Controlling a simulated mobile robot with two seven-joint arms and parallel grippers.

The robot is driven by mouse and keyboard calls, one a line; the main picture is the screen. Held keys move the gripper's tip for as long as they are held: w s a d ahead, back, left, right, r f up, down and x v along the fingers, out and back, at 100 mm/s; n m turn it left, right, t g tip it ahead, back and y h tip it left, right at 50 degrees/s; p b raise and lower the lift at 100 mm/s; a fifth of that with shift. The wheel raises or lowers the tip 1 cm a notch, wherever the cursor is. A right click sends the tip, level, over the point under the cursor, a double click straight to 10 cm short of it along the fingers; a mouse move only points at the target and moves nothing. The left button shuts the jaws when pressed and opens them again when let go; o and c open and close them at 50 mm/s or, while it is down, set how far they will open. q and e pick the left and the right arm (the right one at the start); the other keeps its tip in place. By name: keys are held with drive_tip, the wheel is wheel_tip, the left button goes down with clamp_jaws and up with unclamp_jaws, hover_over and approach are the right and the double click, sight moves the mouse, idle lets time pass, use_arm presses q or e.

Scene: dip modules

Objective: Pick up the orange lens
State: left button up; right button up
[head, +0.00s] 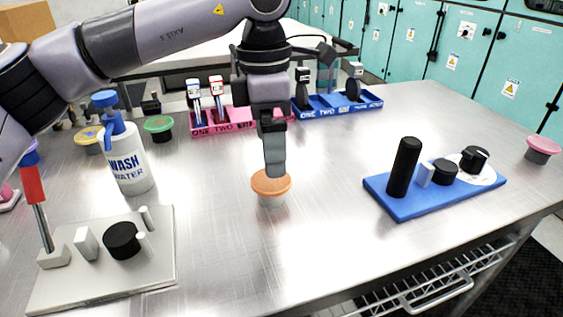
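The orange lens (271,186) is a round orange disc on a short grey base, standing on the metal table near the middle of the head view. My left gripper (275,160) comes down from above and points at it. Its fingertips overlap the far edge of the orange top in the picture. I cannot tell whether they touch it or are just behind or above it. The fingers show edge-on, one behind the other, so their opening is hidden. My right gripper is not in view.
Behind stand a pink tray (240,117) and a blue tray (335,106) with upright tools. A wash bottle (128,160) and a grey plate (150,262) with posts are left. A blue board (405,205) with black parts is right. The table around the lens is clear.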

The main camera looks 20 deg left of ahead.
sight(271, 181)
use_arm(q)
drive_tip(key=shift+w+a+r+y, duration=0.2)
drive_tip(key=shift+w+a+y, duration=0.1)
drive_tip(key=shift+w+a, duration=0.15)
drive_tip(key=shift+a+f, duration=0.1)
drive_tip(key=shift+f, duration=0.1)
drive_tip(key=f, duration=0.5)
drive_tip(key=shift+d+f, duration=0.25)
drive_tip(key=shift+d, duration=0.05)
drive_tip(key=shift+f, duration=0.4)
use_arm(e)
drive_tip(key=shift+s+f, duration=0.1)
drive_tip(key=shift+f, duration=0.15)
use_arm(q)
drive_tip(key=c, duration=1.1)
drive_tip(key=shift+o, duration=0.2)
drive_tip(key=shift+r, duration=0.1)
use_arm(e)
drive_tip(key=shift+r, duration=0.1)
